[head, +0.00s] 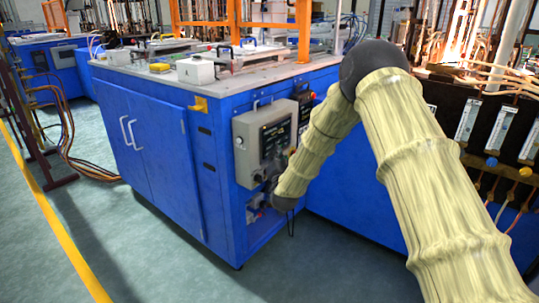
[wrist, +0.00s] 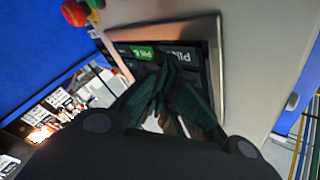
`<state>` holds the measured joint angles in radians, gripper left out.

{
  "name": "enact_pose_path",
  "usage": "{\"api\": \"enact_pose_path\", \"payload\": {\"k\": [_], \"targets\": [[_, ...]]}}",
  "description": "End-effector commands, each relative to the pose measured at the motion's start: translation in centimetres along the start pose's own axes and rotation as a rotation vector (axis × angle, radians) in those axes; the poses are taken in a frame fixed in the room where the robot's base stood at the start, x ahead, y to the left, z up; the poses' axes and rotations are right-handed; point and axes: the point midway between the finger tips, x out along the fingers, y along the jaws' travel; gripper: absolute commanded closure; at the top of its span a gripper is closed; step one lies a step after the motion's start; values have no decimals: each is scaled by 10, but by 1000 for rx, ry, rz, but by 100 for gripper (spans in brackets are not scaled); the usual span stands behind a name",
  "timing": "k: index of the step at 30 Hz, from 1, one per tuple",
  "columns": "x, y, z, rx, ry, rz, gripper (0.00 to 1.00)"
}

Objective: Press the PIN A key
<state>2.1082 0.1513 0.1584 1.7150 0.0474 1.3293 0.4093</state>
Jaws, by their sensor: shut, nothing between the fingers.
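The control panel is a grey box (head: 262,143) with a dark screen area, mounted on the front of a blue cabinet. In the wrist view, its dark key area sits inside a metal frame (wrist: 216,62). A green key (wrist: 141,52) and a dark key (wrist: 182,54) beside it both carry lettering beginning "PIN". The rest of each label is too small or covered, so I cannot tell which is PIN A. My gripper (wrist: 168,64) is shut and empty, its dark fingertips over the keys near the green one. I cannot tell whether they touch. My arm hides it in the head view.
A red knob (wrist: 75,12) with yellow and green parts sits at the panel's edge. The blue cabinet (head: 160,150) has a grey worktop (head: 130,66). Black equipment with gauges (head: 466,122) stands at right. The green floor in front is clear.

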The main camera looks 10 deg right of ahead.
Motion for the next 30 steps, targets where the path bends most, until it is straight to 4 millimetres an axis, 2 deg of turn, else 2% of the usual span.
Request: {"api": "enact_pose_path", "payload": {"k": [30], "targets": [[-11, 8, -8, 0, 0, 0, 100]]}}
